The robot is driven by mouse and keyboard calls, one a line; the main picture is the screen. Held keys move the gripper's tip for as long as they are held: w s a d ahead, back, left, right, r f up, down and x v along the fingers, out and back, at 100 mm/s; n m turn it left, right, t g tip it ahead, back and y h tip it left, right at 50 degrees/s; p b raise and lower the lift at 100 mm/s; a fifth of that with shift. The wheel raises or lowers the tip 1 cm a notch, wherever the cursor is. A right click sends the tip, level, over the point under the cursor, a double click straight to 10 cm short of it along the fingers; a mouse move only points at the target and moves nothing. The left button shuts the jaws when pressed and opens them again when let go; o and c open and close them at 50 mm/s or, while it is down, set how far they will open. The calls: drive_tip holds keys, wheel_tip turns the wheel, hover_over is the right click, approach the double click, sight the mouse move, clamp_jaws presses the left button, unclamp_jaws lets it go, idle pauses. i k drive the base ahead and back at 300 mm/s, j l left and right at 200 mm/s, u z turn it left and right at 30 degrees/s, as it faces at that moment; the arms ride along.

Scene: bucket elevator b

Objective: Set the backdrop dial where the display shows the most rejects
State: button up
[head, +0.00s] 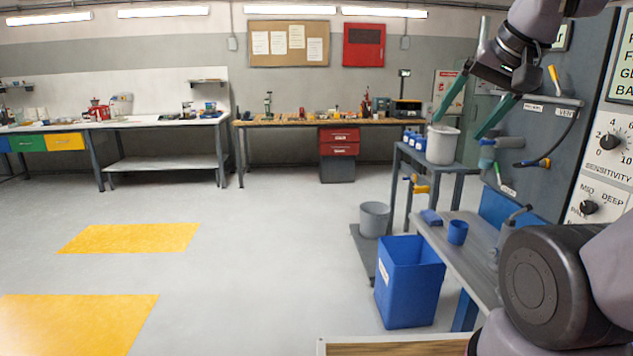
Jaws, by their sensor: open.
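A light panel at the right edge carries two black dials. The lower dial (588,207) has "MID" and "DEEP" above it. Its own name is not in view and its pointer is too small to read. The upper dial (610,142) is marked "SENSITIVITY" with numbers around it. Above them the display (622,68) is cut off by the picture edge; only the first letters of its lines show, so no reject count is readable. My gripper (456,129) is at the upper right, its two teal fingers spread apart and empty, left of the panel and away from both dials.
A grey bench (455,245) with a blue cup (457,232) stands below the panel's left side. A white bucket (441,146) sits behind my gripper. The floor at left is open.

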sight(587, 207)
drive_tip(key=j+z, duration=0.1)
drive_tip(key=z, duration=0.3)
drive_tip(key=i+j+z, duration=0.1)
drive_tip(key=z, duration=0.65)
drive_tip(key=l+z, duration=0.15)
drive_tip(key=z, duration=0.2)
drive_tip(key=l+z, duration=0.1)
drive_tip(key=z, duration=0.25)
